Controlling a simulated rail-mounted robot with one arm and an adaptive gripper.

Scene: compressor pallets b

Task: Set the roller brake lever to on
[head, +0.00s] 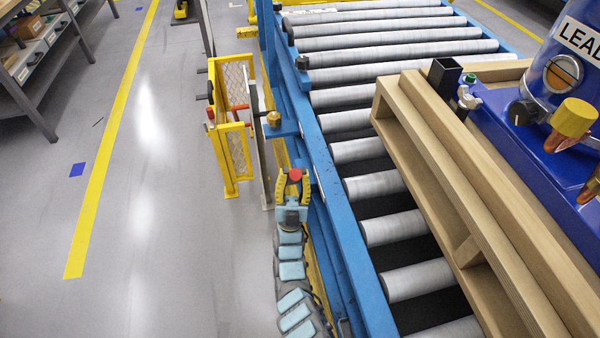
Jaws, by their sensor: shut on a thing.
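The roller brake lever shows as a red knob (295,174) beside the blue side rail of the roller conveyor. My gripper (294,180) has yellow fingers on both sides of this knob and is shut on it. The lever's shaft below the knob is hidden by my gripper. No on or off marking can be read, so the lever's setting cannot be told from this view.
The conveyor's blue rail (343,205) runs close along my arm's right. A wooden pallet (455,165) bearing a blue machine (535,150) stands on the rollers. A yellow mesh gate (232,130) and a brass-coloured knob (273,118) stand just beyond my gripper.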

